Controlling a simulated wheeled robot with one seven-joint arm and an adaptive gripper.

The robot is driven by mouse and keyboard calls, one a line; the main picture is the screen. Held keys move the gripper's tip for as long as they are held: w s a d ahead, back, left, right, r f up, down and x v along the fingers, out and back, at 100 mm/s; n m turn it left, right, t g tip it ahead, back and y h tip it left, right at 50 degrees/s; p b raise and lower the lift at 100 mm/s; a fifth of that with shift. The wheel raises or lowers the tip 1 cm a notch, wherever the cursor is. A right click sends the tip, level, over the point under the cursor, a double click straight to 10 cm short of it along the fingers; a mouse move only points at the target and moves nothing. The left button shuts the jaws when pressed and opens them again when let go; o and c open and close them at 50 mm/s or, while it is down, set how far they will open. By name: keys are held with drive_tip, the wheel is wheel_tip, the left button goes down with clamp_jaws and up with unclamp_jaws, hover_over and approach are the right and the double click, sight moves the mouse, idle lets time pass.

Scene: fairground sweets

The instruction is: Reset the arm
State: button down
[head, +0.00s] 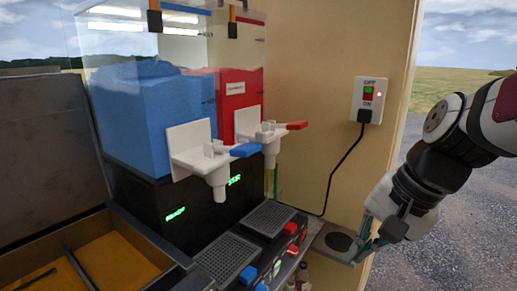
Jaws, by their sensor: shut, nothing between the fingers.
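My arm reaches in from the right edge of the head view. My gripper (372,243) hangs at its end, pointing down and left, in front of the edge of the tan wall and close to a small grey shelf (338,242). Its fingers look closed with nothing between them. They are small and partly lost against the shelf, so I cannot tell if they touch it.
A slush machine with a blue tank (155,110) and a red tank (238,98) stands left, with blue (245,150) and red (292,126) tap handles. A switched socket (369,100) with a black cable (345,160) is on the wall. Open ground lies right.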

drive_tip(key=s+d+r+n+t+h, duration=0.1)
drive_tip(key=s+d+n+h, duration=0.1)
drive_tip(key=s+n, duration=0.6)
drive_tip(key=s+h, duration=0.1)
drive_tip(key=s, duration=0.3)
drive_tip(key=shift+s+d, duration=0.2)
drive_tip(key=shift+s, duration=0.1)
drive_tip(key=shift+r, duration=0.1)
idle(0.8)
